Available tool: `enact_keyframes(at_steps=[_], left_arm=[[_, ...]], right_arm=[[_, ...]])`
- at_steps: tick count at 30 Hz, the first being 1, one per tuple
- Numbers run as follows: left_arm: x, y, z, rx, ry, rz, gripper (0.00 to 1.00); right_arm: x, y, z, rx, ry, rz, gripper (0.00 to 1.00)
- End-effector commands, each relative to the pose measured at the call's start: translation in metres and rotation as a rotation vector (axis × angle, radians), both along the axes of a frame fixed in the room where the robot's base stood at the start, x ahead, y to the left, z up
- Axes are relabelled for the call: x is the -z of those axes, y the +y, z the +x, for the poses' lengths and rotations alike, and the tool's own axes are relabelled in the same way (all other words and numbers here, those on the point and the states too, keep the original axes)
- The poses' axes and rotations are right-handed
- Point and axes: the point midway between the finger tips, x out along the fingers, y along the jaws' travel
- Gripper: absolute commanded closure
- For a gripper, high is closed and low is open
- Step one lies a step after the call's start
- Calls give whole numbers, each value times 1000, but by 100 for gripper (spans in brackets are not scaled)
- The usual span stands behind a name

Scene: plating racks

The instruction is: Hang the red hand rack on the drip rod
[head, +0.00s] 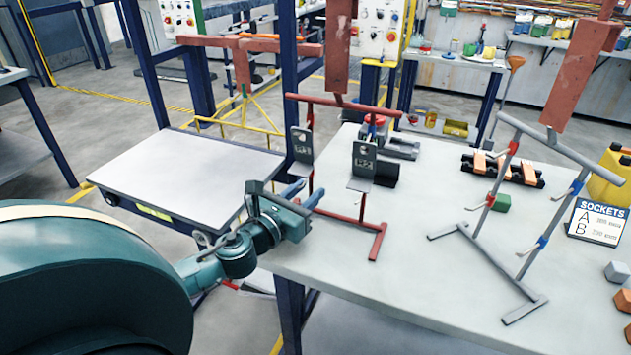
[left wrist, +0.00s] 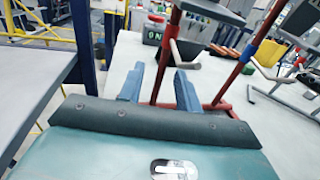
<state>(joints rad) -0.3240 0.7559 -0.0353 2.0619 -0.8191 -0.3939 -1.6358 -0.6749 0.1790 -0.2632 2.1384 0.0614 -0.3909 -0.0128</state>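The red rack (head: 345,103) stands on the grey table, with a top bar, two posts and feet. Plates marked R-1 (head: 301,144) and R-2 (head: 364,160) hang at it. My left gripper (head: 304,193) is open at its left post, low down. In the left wrist view a red post (left wrist: 161,72) shows between the two blue fingers (left wrist: 160,88); I cannot tell whether they touch it. A red crossbar (head: 255,45) is at the back left by the blue frame; I cannot tell whether it is the drip rod. My right gripper is not in view.
A grey rack (head: 549,142) stands to the right on the table. A pale-topped low bench (head: 185,175) is left. The table's front middle is clear.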

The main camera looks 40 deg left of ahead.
Motion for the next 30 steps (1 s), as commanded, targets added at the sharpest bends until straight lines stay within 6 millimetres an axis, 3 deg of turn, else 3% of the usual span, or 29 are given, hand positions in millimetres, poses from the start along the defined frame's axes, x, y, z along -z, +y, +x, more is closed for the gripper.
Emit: enact_keyframes(at_steps=[3, 9, 20, 30], left_arm=[[-2, 1, 18, -1, -2, -1, 66], [-1, 1, 34, -1, -1, -1, 66], [0, 1, 38, 0, 1, -2, 66], [0, 1, 38, 0, 0, -1, 93]], right_arm=[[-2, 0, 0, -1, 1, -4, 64], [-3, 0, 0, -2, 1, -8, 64], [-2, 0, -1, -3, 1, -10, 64], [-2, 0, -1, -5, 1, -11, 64]])
